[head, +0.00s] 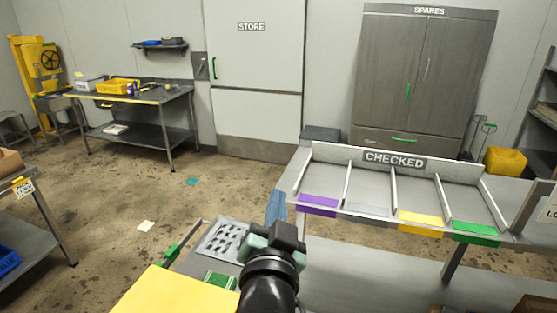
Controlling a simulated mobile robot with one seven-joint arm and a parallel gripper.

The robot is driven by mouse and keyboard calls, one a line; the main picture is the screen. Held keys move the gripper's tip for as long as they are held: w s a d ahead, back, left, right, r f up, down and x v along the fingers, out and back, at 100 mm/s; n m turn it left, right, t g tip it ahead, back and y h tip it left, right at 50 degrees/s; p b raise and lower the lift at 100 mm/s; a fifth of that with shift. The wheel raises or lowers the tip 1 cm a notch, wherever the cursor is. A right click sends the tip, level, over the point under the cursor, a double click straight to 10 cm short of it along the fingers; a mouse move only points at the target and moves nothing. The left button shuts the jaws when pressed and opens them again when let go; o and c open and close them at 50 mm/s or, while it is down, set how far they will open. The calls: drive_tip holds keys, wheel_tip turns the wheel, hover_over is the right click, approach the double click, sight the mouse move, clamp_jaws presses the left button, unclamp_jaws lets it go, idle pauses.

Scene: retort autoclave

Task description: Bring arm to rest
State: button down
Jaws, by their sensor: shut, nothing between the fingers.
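My gripper (277,235) shows at the lower middle of the head view, at the end of my dark arm. It points away from the camera, in front of the left end of the sorting bench marked CHECKED (394,160). It is shut and holds nothing. Its fingertips are hard to make out from behind. A narrow blue shape (277,207) shows just beyond it; I cannot tell what it is.
A perforated metal tray (224,239) and a yellow surface (178,291) lie left of my arm. The CHECKED bench has lanes with purple, yellow and green fronts. A worktable (135,98) stands at the back left. The floor between is mostly open, with small scraps.

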drive_tip(key=s+r+n+t+b, duration=0.1)
drive_tip(key=s+r+n+t, duration=0.1)
drive_tip(key=s+r, duration=0.3)
drive_tip(key=s+r+n+t+b, duration=0.1)
drive_tip(key=s+r+t, duration=0.3)
drive_tip(key=r, duration=0.9)
drive_tip(key=s+r+n+t+y+b, duration=0.1)
drive_tip(key=s+r+n+t, duration=0.2)
drive_tip(key=s+r, duration=0.4)
wheel_tip(320, 180, up, 3)
drive_tip(key=shift+s+f, duration=0.2)
drive_tip(key=shift+s, duration=0.15)
drive_tip(key=shift+d, duration=0.1)
